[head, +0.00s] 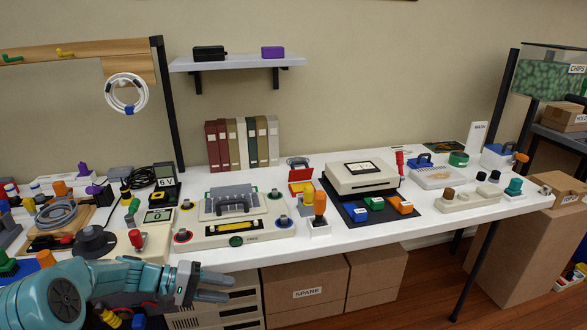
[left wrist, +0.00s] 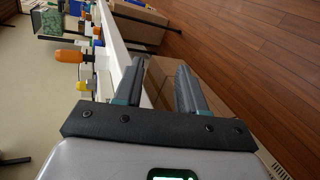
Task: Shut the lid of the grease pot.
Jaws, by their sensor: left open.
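A small red and yellow box (head: 300,181), which looks like the grease pot, stands mid-table behind an orange-handled tool. Its red lid seems raised, with yellow showing below; the exact lid angle is too small to tell. My left gripper (head: 222,287) is open and empty, low in front of the table's front edge, to the left of the pot and well apart from it. In the left wrist view its two fingers (left wrist: 160,68) are spread with nothing between them. I cannot make out the pot for sure in that view. My right gripper is not in view.
The orange-handled tool (head: 319,203) stands upright in a white block just in front of the pot. A console with a grey panel (head: 235,218) lies to its left, a cream device (head: 361,179) on a dark mat to its right. Cardboard boxes (head: 305,291) stand under the table.

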